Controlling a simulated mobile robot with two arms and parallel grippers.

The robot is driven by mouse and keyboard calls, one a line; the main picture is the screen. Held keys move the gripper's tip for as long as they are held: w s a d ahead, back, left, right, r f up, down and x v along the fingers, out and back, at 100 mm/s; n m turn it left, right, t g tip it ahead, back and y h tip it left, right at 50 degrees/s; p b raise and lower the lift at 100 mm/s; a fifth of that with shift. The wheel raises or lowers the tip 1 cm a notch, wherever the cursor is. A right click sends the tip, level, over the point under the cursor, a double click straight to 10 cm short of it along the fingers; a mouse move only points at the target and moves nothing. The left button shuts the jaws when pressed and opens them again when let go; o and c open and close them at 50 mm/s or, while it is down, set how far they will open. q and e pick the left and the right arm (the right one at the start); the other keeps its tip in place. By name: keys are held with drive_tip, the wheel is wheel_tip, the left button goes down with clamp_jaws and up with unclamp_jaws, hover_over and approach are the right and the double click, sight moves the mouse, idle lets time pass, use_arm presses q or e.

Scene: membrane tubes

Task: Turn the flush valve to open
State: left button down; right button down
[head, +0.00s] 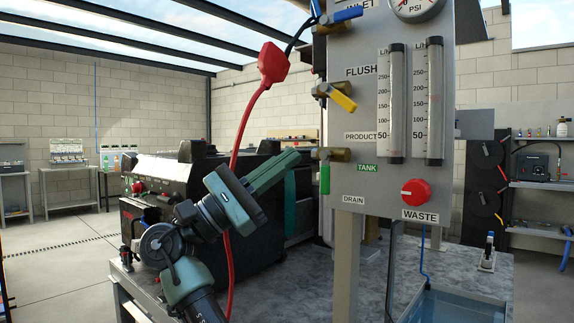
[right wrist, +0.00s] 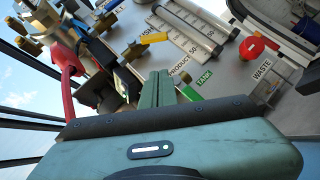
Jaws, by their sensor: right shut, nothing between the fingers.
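The flush valve (head: 321,90) is a brass fitting with a yellow lever (head: 342,98) beside the FLUSH label on the grey panel (head: 365,20). The lever slants down to the right. In the right wrist view the yellow lever (right wrist: 154,38) shows beyond the fingertips. My right gripper (head: 292,157) is shut and empty, pointing up and right toward the panel. It is below and left of the yellow lever, apart from it in the picture. Its closed fingers also show in the right wrist view (right wrist: 157,85). My left gripper is not in view.
A blue lever (head: 347,14) sits above, and a green lever (head: 325,178) hangs down close to my fingertips in the picture. A red hose (head: 237,145) runs behind my gripper. A red knob (head: 415,192) and two flow tubes are on the panel. A black machine (head: 170,180) stands behind.

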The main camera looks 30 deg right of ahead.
sight(338, 97)
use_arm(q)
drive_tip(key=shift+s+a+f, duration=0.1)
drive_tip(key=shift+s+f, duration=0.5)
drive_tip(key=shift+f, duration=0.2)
use_arm(e)
drive_tip(key=s+d+r, duration=0.3)
drive_tip(key=d+r, duration=0.3)
drive_tip(key=r, duration=0.1)
drive_tip(key=shift+d, duration=0.35)
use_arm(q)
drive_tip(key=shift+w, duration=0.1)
use_arm(e)
drive_tip(key=shift+s+n+t, duration=0.1)
drive_tip(key=shift+n+t, duration=0.2)
drive_tip(key=shift+t, duration=0.1)
